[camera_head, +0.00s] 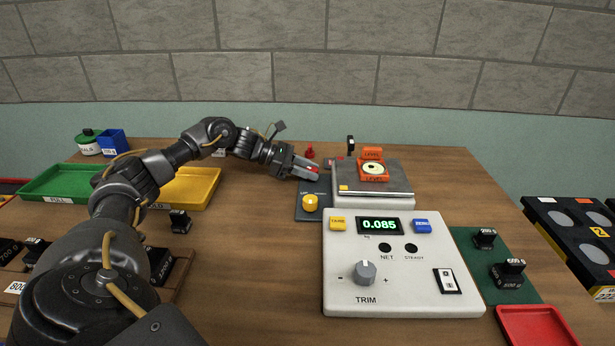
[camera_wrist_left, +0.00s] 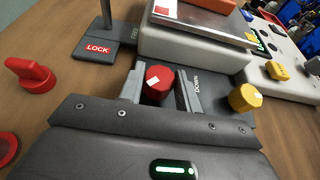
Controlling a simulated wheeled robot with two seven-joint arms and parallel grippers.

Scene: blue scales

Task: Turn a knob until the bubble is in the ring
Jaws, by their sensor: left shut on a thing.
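My left gripper (camera_head: 306,169) reaches from the left to the scale's back left corner. In the left wrist view its two fingers (camera_wrist_left: 160,88) are shut on a red knob (camera_wrist_left: 158,80) with a white mark, one finger on each side. A yellow knob (camera_wrist_left: 245,97) stands apart, to the right of the fingers; in the head view the yellow knob (camera_head: 310,203) is in front of the gripper. The round bubble level (camera_head: 375,169) sits in an orange block on the weighing plate. A small dark spot shows near its middle; I cannot tell exactly how it lies to the ring.
The white scale (camera_head: 400,297) reads 0.085 and has a grey TRIM knob (camera_head: 365,272). A LOCK plate (camera_wrist_left: 98,49) with a dark post and a red handle (camera_wrist_left: 30,75) are close to the gripper. Green (camera_head: 40,190) and yellow trays (camera_head: 208,192) lie left.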

